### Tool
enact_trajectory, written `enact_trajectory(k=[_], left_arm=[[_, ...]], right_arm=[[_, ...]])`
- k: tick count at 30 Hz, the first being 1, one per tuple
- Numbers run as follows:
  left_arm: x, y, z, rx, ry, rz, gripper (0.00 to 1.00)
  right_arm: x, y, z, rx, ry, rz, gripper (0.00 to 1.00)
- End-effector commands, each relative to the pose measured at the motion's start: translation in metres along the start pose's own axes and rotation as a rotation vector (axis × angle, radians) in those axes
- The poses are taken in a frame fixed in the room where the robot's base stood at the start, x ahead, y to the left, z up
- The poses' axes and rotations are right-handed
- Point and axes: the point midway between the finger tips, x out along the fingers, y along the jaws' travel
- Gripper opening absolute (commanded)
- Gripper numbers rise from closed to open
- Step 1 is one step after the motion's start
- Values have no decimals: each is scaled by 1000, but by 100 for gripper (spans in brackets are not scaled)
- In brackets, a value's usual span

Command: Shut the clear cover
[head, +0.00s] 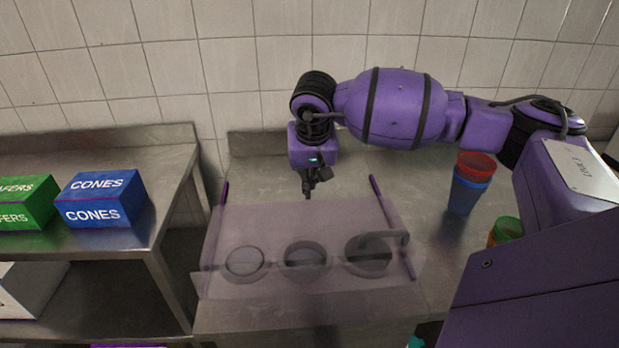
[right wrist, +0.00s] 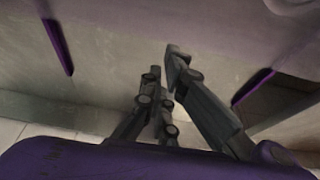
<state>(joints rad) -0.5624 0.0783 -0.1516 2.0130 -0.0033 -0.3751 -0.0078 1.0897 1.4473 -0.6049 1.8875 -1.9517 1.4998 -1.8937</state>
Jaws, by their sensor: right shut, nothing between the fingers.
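The clear cover (head: 300,222) is a see-through, faintly purple panel on the right-hand steel counter. It lies in front of several round topping wells (head: 305,255), which show through it with a dark handle-like bar across them. Purple strips (head: 378,190) run along both sides; one also shows in the right wrist view (right wrist: 57,47). My right gripper (head: 309,190) points down just behind the panel's far edge, near its middle. Its fingers, also in the right wrist view (right wrist: 162,65), are shut and empty. Contact with the cover cannot be told. My left gripper is out of view.
Stacked red and blue cups (head: 468,185) stand right of the cover, with a green-and-orange cup (head: 504,231) nearer my arm. A blue CONES box (head: 100,198) and a green box (head: 28,201) sit on the left table. A tiled wall (head: 250,70) closes the back.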

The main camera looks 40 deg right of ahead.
Motion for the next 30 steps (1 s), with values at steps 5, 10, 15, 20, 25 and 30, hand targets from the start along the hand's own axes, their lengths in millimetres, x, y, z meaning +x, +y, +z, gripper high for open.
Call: enact_trajectory(k=[5, 10, 15, 20, 25, 30], left_arm=[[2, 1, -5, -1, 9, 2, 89], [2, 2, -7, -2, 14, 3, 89], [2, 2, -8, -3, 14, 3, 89], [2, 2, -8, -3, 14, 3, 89], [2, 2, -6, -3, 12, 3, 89], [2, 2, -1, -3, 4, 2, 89]], right_arm=[[-1, 0, 6, -1, -3, 1, 0], [-1, 0, 9, -1, -4, 1, 0], [-1, 0, 10, -1, -6, 1, 0], [-1, 0, 10, -2, -8, 2, 0], [0, 0, 10, -2, -9, 2, 0], [0, 3, 8, 3, -6, 3, 0]])
